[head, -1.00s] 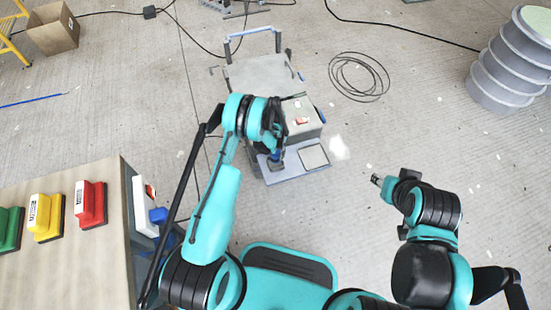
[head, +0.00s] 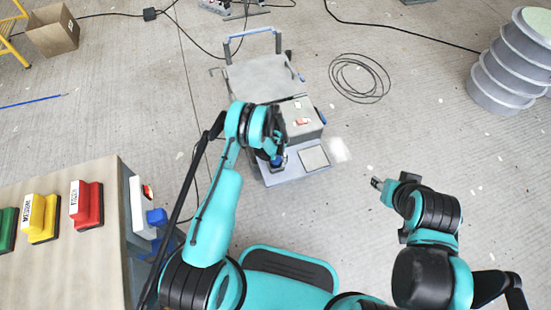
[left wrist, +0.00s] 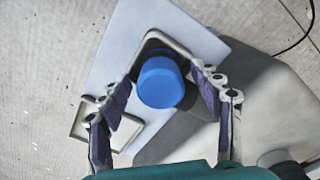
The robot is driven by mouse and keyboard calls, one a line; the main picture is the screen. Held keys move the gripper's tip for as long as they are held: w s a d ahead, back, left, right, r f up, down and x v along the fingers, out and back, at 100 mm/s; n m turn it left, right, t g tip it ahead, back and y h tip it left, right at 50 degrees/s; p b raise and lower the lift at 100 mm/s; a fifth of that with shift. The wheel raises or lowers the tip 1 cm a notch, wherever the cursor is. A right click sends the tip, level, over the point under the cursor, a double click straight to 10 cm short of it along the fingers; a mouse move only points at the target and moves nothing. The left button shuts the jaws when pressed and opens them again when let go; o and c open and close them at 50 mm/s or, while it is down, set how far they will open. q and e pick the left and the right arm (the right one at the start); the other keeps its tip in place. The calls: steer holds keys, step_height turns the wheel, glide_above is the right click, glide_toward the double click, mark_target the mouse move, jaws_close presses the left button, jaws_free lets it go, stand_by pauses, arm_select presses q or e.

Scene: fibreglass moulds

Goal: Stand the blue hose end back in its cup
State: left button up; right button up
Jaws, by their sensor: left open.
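The blue hose end (left wrist: 161,82) shows from above in the left wrist view as a round blue cap. It lies between the two fingers of my open left gripper (left wrist: 165,100), with gaps on both sides. A pale squared rim (left wrist: 152,38), perhaps the cup's, shows behind it; I cannot tell how deep the hose end sits. In the head view the blue end (head: 278,161) shows just below my left gripper (head: 270,152), over the cart's low shelf. My right gripper (head: 376,182) is out over the floor to the right, too small to read.
The cart (head: 262,78) has a grey box (head: 303,125) and a flat square tray (head: 314,157) by the cup area. A bench with coloured blocks (head: 87,203) stands at left. A coiled cable (head: 360,78) lies on the floor at right.

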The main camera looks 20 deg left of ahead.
arm_select(q)
steer(key=s+r+n+t+p, duration=0.1)
steer(key=s+r+t+p, duration=0.15)
steer(key=r, duration=1.75)
steer(key=s+r+t+p, duration=0.1)
steer(key=s+r+p, duration=0.15)
steer(key=r, duration=1.75)
steer(key=s+r+t, duration=0.1)
steer(key=s+r, duration=0.2)
steer(key=s, duration=0.4)
steer(key=s+r+t, duration=0.1)
steer(key=s+r, duration=0.3)
steer(key=s, duration=0.3)
steer(key=s+r+n+t, duration=0.1)
steer(key=s+r, duration=0.2)
steer(key=s, duration=0.3)
steer(key=shift+s+r+t+b, duration=0.25)
steer(key=shift+s+t+b, duration=0.1)
steer(key=shift+s+b, duration=0.05)
steer(key=shift+a, duration=0.1)
